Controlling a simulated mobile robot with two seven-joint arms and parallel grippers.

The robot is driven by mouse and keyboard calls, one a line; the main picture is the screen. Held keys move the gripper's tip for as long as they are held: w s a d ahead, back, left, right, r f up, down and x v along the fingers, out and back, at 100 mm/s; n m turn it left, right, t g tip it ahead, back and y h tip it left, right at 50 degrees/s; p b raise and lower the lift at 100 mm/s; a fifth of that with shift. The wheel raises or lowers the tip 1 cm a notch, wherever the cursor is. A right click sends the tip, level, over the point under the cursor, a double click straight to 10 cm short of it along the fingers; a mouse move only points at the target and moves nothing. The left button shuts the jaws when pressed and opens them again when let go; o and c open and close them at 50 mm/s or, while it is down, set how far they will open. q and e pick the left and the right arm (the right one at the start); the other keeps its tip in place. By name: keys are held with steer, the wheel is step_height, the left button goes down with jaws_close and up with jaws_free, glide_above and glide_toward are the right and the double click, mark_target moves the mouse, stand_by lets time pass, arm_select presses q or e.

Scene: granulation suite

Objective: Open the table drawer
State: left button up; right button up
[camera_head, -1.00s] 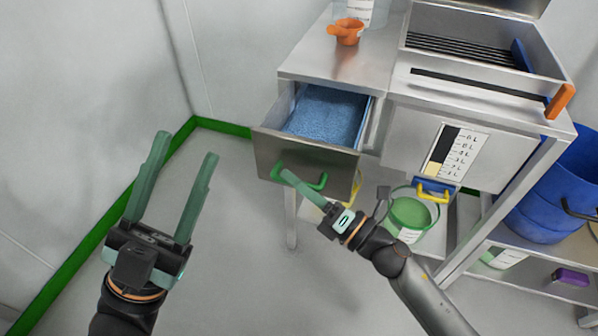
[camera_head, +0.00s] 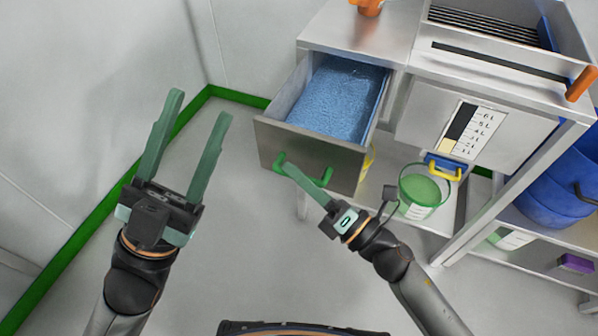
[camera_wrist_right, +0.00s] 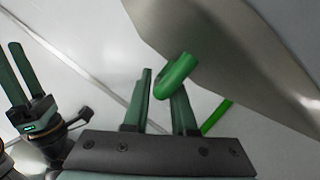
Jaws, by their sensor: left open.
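The table drawer (camera_head: 310,152) stands well out from the steel table (camera_head: 362,42), and its inside shows blue granular material. Its green handle (camera_head: 322,181) is on the metal front. My right gripper (camera_head: 305,187) is at the handle. The far end of the handle is hidden there. My left gripper (camera_head: 199,104) is open and empty, left of the drawer and apart from it.
A green-filled clear tub (camera_head: 424,190) sits on the lower shelf, and blue buckets (camera_head: 555,195) stand at the right. Floor left of the drawer is clear up to the wall.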

steer(key=o, duration=0.3)
steer(key=shift+s, duration=0.1)
steer(key=v, duration=1.2)
steer(key=shift+d+b, duration=0.15)
steer(key=shift+b, duration=0.15)
steer(key=shift+f, duration=0.1)
